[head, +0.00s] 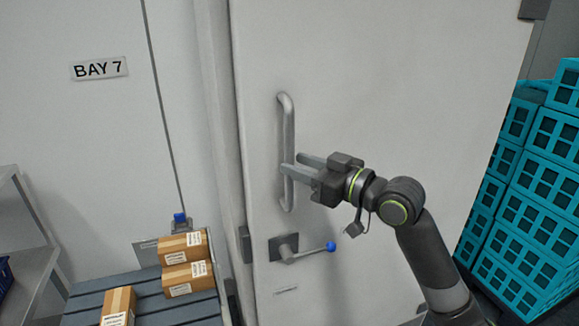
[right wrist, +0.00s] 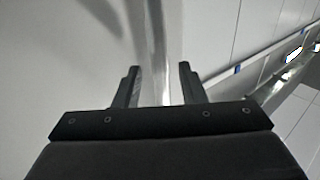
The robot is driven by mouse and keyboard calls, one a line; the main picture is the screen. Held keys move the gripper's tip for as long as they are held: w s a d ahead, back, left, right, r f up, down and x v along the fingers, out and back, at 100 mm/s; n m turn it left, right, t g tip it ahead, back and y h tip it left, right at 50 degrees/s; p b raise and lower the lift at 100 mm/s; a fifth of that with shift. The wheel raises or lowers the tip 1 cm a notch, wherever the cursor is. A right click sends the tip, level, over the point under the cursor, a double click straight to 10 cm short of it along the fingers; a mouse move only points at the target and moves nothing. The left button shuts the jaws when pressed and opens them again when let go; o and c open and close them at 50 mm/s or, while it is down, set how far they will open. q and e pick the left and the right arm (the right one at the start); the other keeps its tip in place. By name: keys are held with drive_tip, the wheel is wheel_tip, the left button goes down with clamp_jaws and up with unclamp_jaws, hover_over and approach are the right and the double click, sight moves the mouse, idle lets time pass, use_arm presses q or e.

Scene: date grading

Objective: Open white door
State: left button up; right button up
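The white door (head: 370,80) fills the middle of the head view and looks closed against its frame. A vertical metal pull handle (head: 287,110) is fixed near its left edge. Below it is a lever (head: 286,247) with a blue knob at its right end. My right gripper (head: 292,168) is at the lower half of the pull handle. In the right wrist view its two fingers (right wrist: 158,84) are apart, with the handle bar (right wrist: 160,40) running between them. Gaps show on both sides of the bar. My left gripper is not in view.
Stacked teal crates (head: 525,200) stand right of the door. A slatted grey surface (head: 150,290) at lower left bears cardboard boxes (head: 184,247). A grey shelf (head: 30,250) is at far left. A "BAY 7" sign (head: 99,68) hangs on the wall.

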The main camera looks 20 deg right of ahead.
drive_tip(key=shift+x, duration=1.55)
clamp_jaws()
